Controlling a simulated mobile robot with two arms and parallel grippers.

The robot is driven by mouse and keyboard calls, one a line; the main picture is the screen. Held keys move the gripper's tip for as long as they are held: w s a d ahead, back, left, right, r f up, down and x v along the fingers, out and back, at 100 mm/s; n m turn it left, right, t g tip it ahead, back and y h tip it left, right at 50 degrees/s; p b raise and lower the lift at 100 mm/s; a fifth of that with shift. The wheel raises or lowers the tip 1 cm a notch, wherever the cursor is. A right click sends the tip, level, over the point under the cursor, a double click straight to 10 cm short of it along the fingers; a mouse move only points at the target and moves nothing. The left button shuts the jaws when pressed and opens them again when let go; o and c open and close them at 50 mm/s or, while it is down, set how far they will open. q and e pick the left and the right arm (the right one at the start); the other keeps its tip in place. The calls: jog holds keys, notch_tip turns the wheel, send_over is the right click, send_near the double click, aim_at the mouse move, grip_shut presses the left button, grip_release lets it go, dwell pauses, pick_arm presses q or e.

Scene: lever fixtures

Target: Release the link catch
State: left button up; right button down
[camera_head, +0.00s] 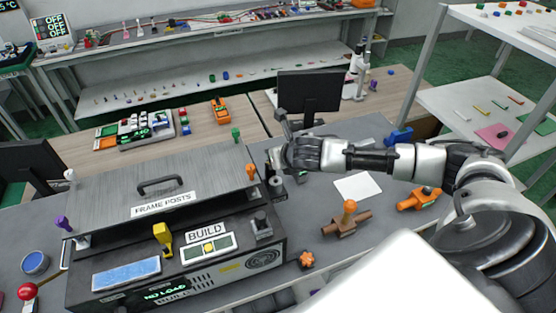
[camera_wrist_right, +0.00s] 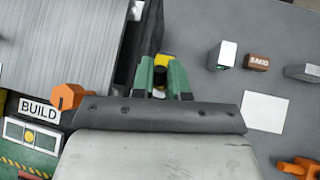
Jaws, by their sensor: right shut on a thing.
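The grey fixture box has a lid (camera_head: 110,195) labelled FRAME POSTS with a dark handle (camera_head: 160,185). My right gripper (camera_head: 273,168) is at the box's right end, at the lid's far right corner. In the right wrist view its green fingers (camera_wrist_right: 160,78) are closed around a small dark knob (camera_wrist_right: 159,74). A yellow part (camera_wrist_right: 162,60) shows just beyond the knob. I cannot tell which part is the link catch, and the fingers hide much of the held part. A yellow lever (camera_head: 162,236) stands on the box's front. My left gripper is not in view.
A BUILD panel (camera_head: 208,248) and a blue pad (camera_head: 126,273) are on the box front. An orange post (camera_head: 251,172) stands near the gripper. A brown block with an orange knob (camera_head: 347,220) and a white sheet (camera_head: 358,186) lie to the right. A monitor (camera_head: 309,92) stands behind.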

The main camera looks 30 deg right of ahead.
jog(key=g, duration=0.1)
jog(key=w+r+g, duration=0.1)
jog(key=w+g, duration=0.1)
jog(key=shift+w+d+r+y, duration=0.15)
jog(key=shift+w+d+y, duration=0.05)
jog(key=shift+d+y, duration=0.1)
jog(key=shift+w+d+m+g, duration=0.1)
jog(key=shift+w+m+g, duration=0.2)
jog(key=shift+w+g, duration=0.5)
jog(key=shift+w+d+g+y, duration=0.1)
jog(key=shift+w+g+y, duration=0.25)
jog(key=shift+g, duration=0.65)
jog(key=shift+w+d+f+m+g+y+b, duration=0.2)
jog(key=shift+w+g+b, duration=0.3)
jog(key=shift+g+b, duration=0.6)
jog(key=shift+w+d+f+m+g+y+b, duration=0.1)
jog(key=shift+w+f+g+y+b, duration=0.2)
jog(key=shift+w+g+b, duration=0.7)
jog(key=shift+d+f+m+g+y+b, duration=0.1)
jog(key=shift+f+g+y+b, duration=0.15)
jog(key=shift+g+b, duration=0.9)
jog(key=shift+t+b, duration=0.35)
jog(key=shift+b, duration=0.15)
